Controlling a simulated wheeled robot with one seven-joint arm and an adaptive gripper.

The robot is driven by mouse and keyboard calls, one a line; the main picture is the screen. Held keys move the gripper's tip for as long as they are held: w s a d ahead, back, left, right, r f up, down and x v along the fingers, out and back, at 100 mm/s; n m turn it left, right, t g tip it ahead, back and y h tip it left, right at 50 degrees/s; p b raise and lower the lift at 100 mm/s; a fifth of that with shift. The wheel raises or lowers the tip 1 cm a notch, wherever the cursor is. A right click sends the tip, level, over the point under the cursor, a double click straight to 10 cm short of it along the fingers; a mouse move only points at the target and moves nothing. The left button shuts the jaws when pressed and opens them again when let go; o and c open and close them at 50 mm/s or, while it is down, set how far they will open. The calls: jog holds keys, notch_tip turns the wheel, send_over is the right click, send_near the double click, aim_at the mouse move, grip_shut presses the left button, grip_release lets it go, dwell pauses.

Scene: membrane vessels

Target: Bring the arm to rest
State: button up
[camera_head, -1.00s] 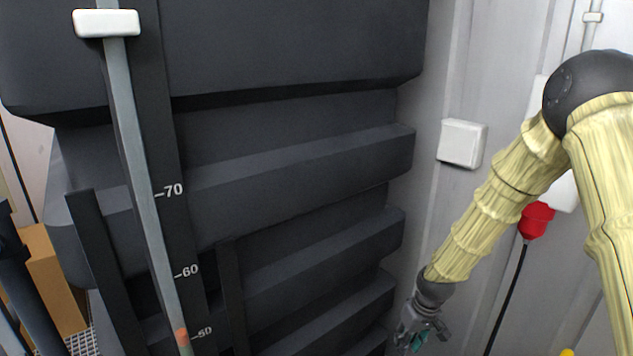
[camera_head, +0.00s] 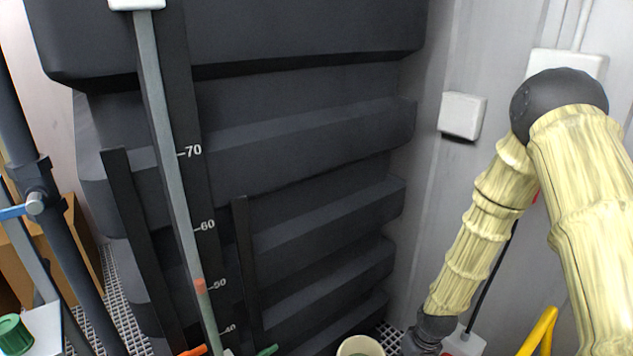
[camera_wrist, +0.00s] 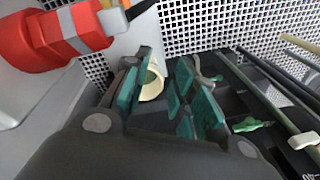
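My arm, in a pale yellow ribbed sleeve, comes down the right side of the head view. It is bent at a dark elbow, with the forearm pointing down and left. Only the dark wrist shows at the bottom edge there; the fingers are cut off. In the wrist view my gripper (camera_wrist: 168,92) has its two teal-padded fingers apart, with nothing between the pads. A cream cylinder (camera_wrist: 153,80) lies beyond the fingers, partly hidden by the left one. A similar cream round object (camera_head: 360,347) shows at the bottom of the head view.
A big black ribbed tank (camera_head: 300,140) with a level scale fills the middle. A grey wall with a white box (camera_head: 462,115) stands right of it. A yellow rail (camera_head: 540,333) is at lower right. A red connector (camera_wrist: 60,40) and dark pipes (camera_wrist: 270,85) flank the gripper.

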jog(key=s+f+m, duration=0.1)
jog(key=s+f, duration=0.2)
jog(key=s, duration=0.7)
jog(key=s+f+m+h, duration=0.1)
jog(key=s+f, duration=0.3)
jog(key=s, duration=0.6)
jog(key=s+f, duration=0.3)
jog(key=s, duration=0.7)
notch_tip(320, 180, down, 34)
jog(key=f+b, duration=0.1)
jog(key=b, duration=3.3)
notch_tip(320, 180, up, 28)
jog(key=p, duration=2.7)
jog(key=shift+w+a+g, duration=0.4)
jog(key=shift+a, duration=0.05)
jog(key=shift+f, duration=0.1)
